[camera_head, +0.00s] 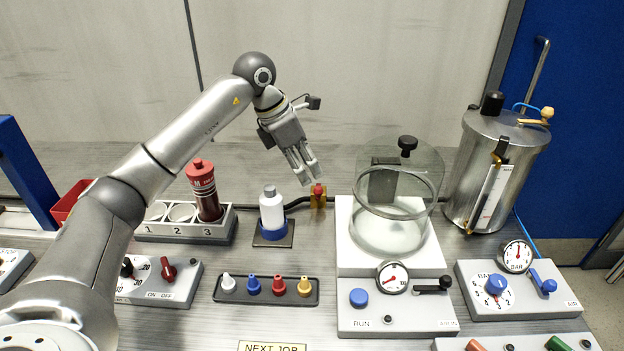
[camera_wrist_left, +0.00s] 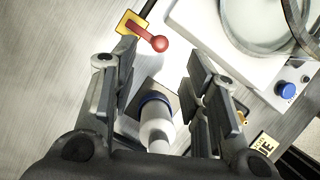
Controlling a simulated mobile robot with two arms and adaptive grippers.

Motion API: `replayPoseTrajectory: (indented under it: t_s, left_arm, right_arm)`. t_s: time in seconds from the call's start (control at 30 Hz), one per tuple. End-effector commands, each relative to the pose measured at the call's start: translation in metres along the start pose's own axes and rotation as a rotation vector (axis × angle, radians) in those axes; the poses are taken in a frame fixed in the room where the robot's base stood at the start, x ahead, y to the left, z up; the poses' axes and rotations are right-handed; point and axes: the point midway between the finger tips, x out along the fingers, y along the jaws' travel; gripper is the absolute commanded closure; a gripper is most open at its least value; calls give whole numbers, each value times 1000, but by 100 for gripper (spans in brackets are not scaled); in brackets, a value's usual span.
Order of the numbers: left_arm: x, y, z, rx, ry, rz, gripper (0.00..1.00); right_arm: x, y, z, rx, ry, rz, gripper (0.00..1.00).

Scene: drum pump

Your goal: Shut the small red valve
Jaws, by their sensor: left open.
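The small red valve (camera_head: 318,190) stands on a yellow block (camera_head: 318,201) on a dark line, between the white bottle and the glass dome. In the left wrist view the red valve (camera_wrist_left: 159,44) shows as a lever with a round knob, on its yellow base (camera_wrist_left: 130,24), beyond my fingertips. My left gripper (camera_head: 305,175) is just above and left of the valve, pointing down. It is open and empty; its two fingers also show in the left wrist view (camera_wrist_left: 155,85). It does not touch the valve. My right gripper is in neither view.
A white bottle (camera_head: 271,208) stands close left of the valve and shows between my fingers in the wrist view. The glass dome (camera_head: 395,215) on its white base is close on the right. A steel tank (camera_head: 494,165) stands farther right. A rack (camera_head: 185,227) is at the left.

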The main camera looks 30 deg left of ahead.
Motion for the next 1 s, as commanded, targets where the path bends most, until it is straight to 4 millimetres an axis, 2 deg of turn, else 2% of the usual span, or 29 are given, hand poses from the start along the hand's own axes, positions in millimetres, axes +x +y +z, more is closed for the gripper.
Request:
replayPoseTrajectory:
  t_s: [0.1, 0.3, 1.0]
  left_arm:
    - [-25, 1, 0, 0, -3, 3, 58]
    - [-48, 0, 0, 0, -2, 1, 58]
    - [-52, 0, 0, 0, 0, 0, 58]
  right_arm:
    - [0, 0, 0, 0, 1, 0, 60]
    - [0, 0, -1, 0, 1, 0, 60]
    - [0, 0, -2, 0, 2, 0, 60]
